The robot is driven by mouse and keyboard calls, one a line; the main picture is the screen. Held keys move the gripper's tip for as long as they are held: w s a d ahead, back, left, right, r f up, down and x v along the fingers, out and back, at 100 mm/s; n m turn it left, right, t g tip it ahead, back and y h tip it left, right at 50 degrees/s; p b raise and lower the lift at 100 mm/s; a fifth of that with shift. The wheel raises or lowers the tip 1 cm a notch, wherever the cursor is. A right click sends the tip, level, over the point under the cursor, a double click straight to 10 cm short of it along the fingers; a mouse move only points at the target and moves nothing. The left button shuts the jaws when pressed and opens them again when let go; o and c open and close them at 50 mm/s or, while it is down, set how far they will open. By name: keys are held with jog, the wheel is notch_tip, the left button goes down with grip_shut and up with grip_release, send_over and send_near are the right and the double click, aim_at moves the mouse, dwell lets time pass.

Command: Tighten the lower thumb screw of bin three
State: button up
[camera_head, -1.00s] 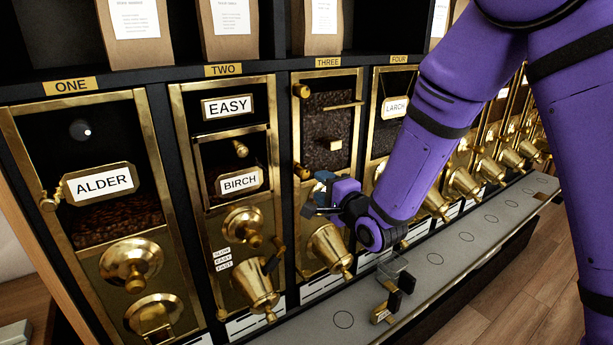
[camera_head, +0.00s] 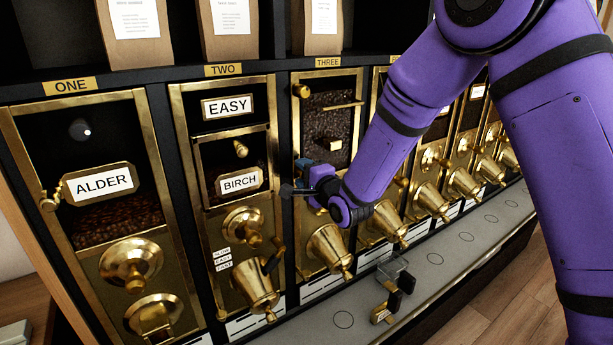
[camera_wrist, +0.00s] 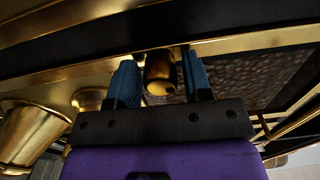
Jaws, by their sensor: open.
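Bin three (camera_head: 359,115) has a brass frame and a dark window with beans behind it, under a plate reading THREE (camera_head: 328,62). Its upper thumb screw (camera_head: 302,91) is a brass knob at the top left of the frame. In the head view my gripper (camera_head: 303,167) is at the left side of the frame, lower down, and hides the lower thumb screw. In the wrist view a rounded brass thumb screw (camera_wrist: 160,73) stands between the two blue fingers of my gripper (camera_wrist: 161,80). The fingers are open, one on each side, with small gaps visible.
Bin two (camera_head: 175,130) with BIRCH and EASY plates is just left of my gripper. A brass spout (camera_head: 328,248) sticks out below it. A clear item with dark and brass parts (camera_head: 393,285) stands on the grey shelf (camera_head: 345,300).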

grip_shut()
jog(key=m, duration=0.4)
jog(key=shift+d+m, duration=0.15)
jog(key=shift+m, duration=0.15)
jog(key=m, duration=0.4)
jog(key=shift+m, duration=0.4)
jog(key=m, duration=0.3)
jog(key=shift+w, duration=0.1)
jog(key=m, duration=0.5)
jog(key=shift+m, duration=0.3)
